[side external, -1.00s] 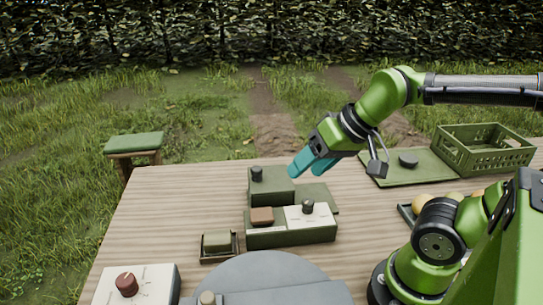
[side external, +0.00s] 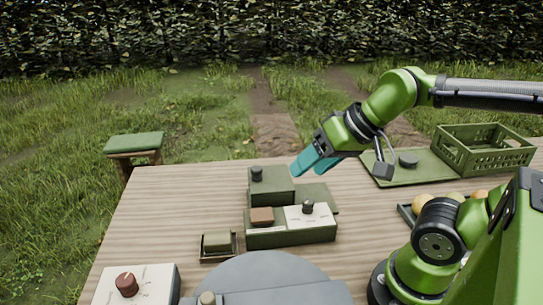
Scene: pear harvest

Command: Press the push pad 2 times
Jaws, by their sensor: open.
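I cannot tell for sure which part is the push pad. A brown block-like pad (side external: 262,216) sits on the left part of a low green control box (side external: 290,236), beside a white plate with a black knob (side external: 308,206). My gripper (side external: 304,168), with teal fingers, is in the air above and behind these boxes, pointing down-left. It is open, with nothing seen between the fingers, and touches neither pad.
A taller green box with a black knob (side external: 257,173) stands behind the low box. A white box with a brown knob (side external: 127,285) is at front left. A green crate (side external: 487,148) and a black round piece on a green mat (side external: 420,170) are at right.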

